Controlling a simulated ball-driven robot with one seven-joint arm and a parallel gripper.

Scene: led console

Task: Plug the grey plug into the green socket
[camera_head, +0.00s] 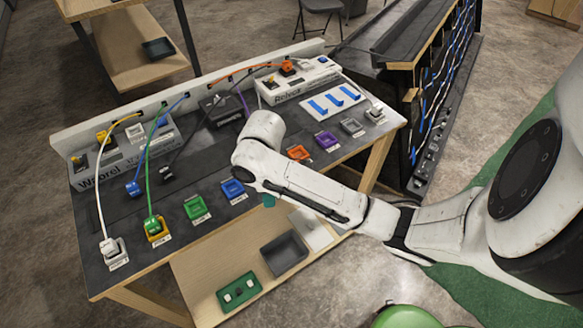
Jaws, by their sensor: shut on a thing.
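The green socket (196,208) sits on the front part of the dark console table, between the yellow and blue sockets. It looks empty. My white arm reaches over the table from the right. Its end and my gripper are hidden behind the arm links, so my gripper and whatever is in it do not show. I cannot pick out the grey plug for certain. A dark plug (166,173) on a dark cable lies on the tabletop behind the green socket; it is too small to tell black from dark grey.
A green cable's plug (152,225) is at the yellow socket (157,235), left of green. A white plug (108,247) is at the corner socket. A blue plug (133,188) lies loose. The blue socket (232,190) is right of green. Loose cables cross the tabletop (205,152).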

